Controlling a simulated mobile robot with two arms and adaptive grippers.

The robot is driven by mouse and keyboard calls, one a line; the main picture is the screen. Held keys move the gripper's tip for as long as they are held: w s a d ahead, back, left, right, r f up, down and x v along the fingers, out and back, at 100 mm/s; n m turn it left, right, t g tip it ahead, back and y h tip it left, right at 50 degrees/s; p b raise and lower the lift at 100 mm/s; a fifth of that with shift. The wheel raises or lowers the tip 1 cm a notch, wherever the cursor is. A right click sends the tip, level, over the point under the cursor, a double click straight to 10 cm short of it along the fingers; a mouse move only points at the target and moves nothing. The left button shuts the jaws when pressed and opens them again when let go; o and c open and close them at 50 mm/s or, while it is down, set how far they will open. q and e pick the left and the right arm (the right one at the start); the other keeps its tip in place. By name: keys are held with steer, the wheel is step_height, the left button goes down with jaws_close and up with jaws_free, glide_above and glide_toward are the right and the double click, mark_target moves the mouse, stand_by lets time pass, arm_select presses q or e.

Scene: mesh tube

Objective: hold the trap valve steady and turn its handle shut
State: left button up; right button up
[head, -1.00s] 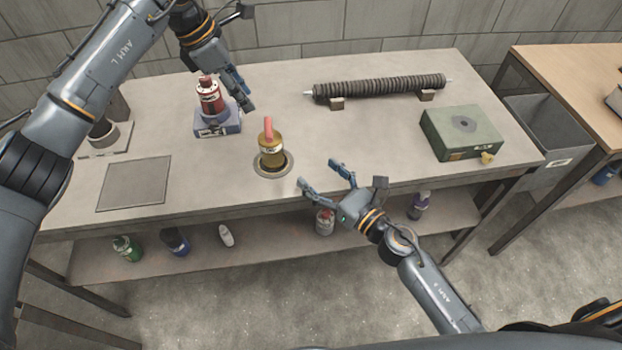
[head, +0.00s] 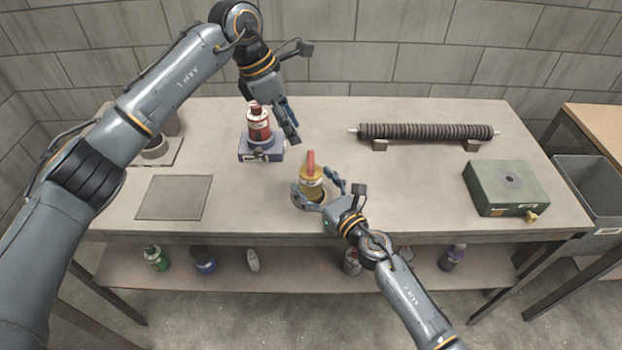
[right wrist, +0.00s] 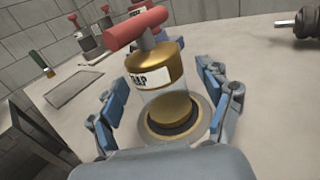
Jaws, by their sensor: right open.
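The trap valve (head: 312,181) is a brass body with a red handle (head: 311,160) on top, set in a round plate on the table. In the right wrist view the brass body (right wrist: 153,66) carries a white label, above a clear section and a brass base. The red bar handle (right wrist: 136,28) sits on a short stem. My right gripper (head: 318,188) is open, with one finger on either side of the valve; the wrist view shows gaps beside the body. My left gripper (head: 284,122) is behind and left of the valve, beside a red canister. I cannot tell its opening.
The red canister (head: 258,124) stands on a blue-grey block (head: 260,152). A ribbed mesh tube (head: 425,131) rests on supports at the back right. A green box (head: 512,188) is at the right. A flat dark plate (head: 174,197) lies left. Bare table separates them.

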steer(key=shift+w+a, duration=0.35)
steer(key=shift+w, duration=0.15)
